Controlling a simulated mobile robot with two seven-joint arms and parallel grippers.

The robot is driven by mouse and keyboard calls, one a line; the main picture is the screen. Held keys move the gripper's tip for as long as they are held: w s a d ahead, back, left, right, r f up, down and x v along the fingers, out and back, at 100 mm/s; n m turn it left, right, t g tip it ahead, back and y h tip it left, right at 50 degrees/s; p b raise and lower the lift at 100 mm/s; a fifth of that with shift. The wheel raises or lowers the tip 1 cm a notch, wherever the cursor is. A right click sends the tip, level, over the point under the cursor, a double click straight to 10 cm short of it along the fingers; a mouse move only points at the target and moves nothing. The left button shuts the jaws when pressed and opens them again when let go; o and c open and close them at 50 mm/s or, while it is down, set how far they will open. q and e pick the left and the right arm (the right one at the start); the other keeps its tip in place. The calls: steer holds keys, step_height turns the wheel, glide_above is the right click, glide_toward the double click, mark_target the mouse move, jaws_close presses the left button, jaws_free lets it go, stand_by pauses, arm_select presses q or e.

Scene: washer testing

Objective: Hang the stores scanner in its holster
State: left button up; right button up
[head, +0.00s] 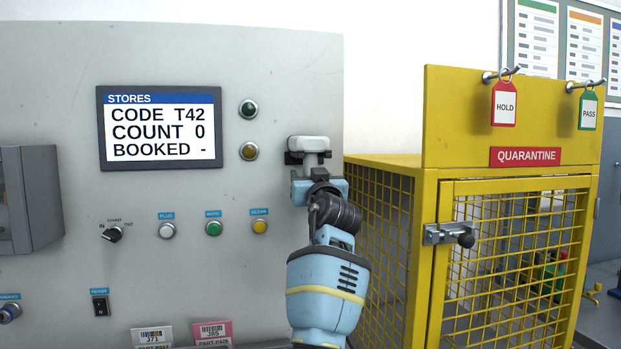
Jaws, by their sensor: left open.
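The stores scanner (308,144) shows as a pale grey head at the right part of the grey panel. Its head sits at a dark bracket, the holster (290,158), which shows on both sides just below the head. The scanner's handle points down and is mostly hidden by my gripper. My left gripper (312,172) is open, right at the handle below the head. I cannot tell whether its fingers touch the handle. My right gripper is not in view.
The stores screen (160,128) reads CODE T42, COUNT 0. Buttons, a knob (113,234) and a switch (100,304) lie left of my arm. The yellow quarantine cage (436,120) stands close on the right, with a protruding latch (450,234). Part labels (212,333) stand below.

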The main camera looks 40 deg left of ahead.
arm_select(q)
steer(key=shift+f, duration=0.1)
steer(key=shift+s+d+f, duration=0.15)
steer(key=shift+s+d, duration=0.1)
steer(key=shift+d, duration=0.05)
steer(key=b+v, duration=0.1)
steer(key=v, duration=0.6)
